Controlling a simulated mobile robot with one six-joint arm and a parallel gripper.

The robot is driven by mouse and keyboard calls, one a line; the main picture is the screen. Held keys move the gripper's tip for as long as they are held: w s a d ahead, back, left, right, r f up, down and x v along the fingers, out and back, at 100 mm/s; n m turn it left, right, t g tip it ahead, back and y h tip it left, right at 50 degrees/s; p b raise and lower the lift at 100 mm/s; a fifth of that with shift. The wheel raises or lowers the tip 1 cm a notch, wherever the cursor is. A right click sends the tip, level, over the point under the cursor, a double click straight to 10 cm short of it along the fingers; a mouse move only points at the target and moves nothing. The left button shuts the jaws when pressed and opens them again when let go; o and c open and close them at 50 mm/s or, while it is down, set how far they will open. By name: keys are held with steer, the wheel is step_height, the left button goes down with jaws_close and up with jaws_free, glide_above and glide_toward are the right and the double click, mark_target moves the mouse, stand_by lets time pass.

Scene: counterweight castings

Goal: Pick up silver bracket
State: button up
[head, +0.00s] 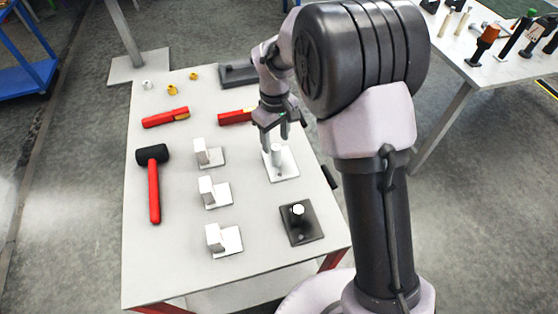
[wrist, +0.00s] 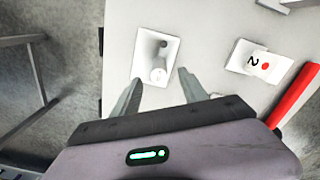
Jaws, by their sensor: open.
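A pale silver bracket (head: 286,168), a flat plate with a round upright post, lies on the table at its right side. It also shows in the wrist view (wrist: 151,42), just ahead of the fingertips. My gripper (head: 275,139) is above the bracket, near the top of its post. In the wrist view my gripper (wrist: 162,86) is open, with its two fingers apart and nothing between them. Whether a finger touches the post cannot be told. A dark bracket (head: 302,229) of similar shape lies nearer the front.
The white table (head: 170,265) holds several small white stands, one (head: 216,193) in a row left of the bracket. A black-headed red mallet (head: 154,188), a red-and-yellow tool (head: 165,117) and a dark tray (head: 237,75) lie around. The front left is clear.

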mark_target(276, 156)
step_height(276, 156, down, 8)
steer(key=b, duration=0.3)
steer(key=shift+d+f, duration=0.1)
steer(key=shift+f, duration=0.15)
steer(key=shift+r, duration=0.15)
steer(key=shift+c, duration=0.8)
jaws_close()
